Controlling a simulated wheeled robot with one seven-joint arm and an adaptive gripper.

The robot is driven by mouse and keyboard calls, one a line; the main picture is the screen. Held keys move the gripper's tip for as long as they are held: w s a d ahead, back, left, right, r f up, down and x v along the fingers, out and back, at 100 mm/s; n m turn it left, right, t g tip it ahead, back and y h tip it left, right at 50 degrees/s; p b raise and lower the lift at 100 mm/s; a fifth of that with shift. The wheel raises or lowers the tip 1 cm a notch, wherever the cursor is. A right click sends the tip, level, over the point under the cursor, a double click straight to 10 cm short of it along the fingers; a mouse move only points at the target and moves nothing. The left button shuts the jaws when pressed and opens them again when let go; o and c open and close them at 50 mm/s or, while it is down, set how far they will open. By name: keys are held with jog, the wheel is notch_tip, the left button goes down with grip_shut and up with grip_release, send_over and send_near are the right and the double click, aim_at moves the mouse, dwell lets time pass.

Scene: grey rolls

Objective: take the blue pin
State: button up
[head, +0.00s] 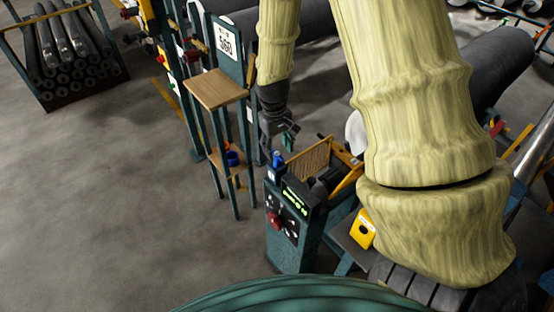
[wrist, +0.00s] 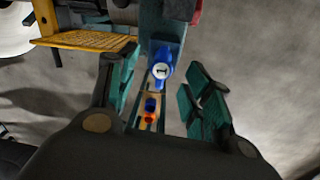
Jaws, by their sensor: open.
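The blue pin (head: 277,159) stands on top of the dark control box (head: 291,228) in the head view. In the wrist view the blue pin (wrist: 163,66) has a white round face with a dark mark and shows between the two finger pads. My gripper (head: 289,138) is open and empty, a little above the pin in the head view. In the wrist view my gripper (wrist: 160,82) has its teal pads apart on both sides of the pin. I see no contact, and the exact distance to the pin is hard to tell.
A small wooden-topped stand (head: 216,89) is left of the control box, with blue and orange items (head: 232,157) on its lower shelf. Open floor lies at left, with a rack of rolls (head: 64,77) behind.

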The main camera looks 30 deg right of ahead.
aim_at(277, 153)
jog(key=shift+w+f+p, duration=0.1)
jog(key=shift+f+p, duration=0.85)
jog(key=shift+f, duration=1.8)
grip_shut()
